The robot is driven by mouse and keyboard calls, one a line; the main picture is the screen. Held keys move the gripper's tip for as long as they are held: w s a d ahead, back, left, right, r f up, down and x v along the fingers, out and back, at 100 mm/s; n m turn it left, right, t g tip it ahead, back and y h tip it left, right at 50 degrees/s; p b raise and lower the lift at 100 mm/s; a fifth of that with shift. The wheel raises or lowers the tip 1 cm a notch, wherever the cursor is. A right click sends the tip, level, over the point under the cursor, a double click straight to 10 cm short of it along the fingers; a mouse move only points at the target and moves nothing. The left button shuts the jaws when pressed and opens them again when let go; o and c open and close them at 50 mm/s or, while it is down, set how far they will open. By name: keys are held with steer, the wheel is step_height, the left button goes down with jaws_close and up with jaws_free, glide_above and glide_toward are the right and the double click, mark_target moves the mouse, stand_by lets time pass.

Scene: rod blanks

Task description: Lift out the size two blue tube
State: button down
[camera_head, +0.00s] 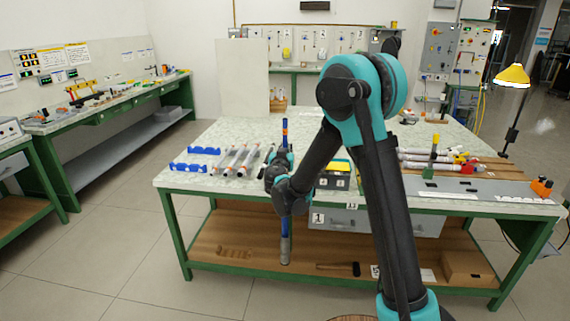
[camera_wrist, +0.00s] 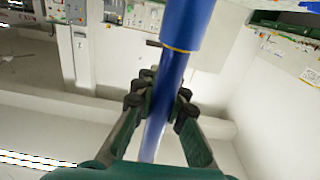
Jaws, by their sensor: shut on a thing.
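A long blue tube (camera_head: 285,132) stands about upright at the front edge of the table, in the middle of the head view. Its upper part shows above my gripper (camera_head: 280,168) and its greyish lower end hangs below, in front of the table's front. In the wrist view the blue tube (camera_wrist: 182,35) runs up between the fingers of my gripper (camera_wrist: 160,106), with a wider blue section on top and a thin yellowish ring. The fingers are shut on the narrower section. My arm hides part of the table. No size mark is readable on the tube.
Blue rod rests (camera_head: 188,168) and several grey tubes (camera_head: 238,160) lie on the table (camera_head: 225,132) to the left. More rods (camera_head: 432,165) lie on the right, near a grey panel (camera_head: 475,187). A lower wooden shelf (camera_head: 235,230) runs beneath. The floor at left is clear.

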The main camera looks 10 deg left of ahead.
steer(key=shift+r, duration=0.1)
step_height(320, 180, up, 22)
stand_by(1.4)
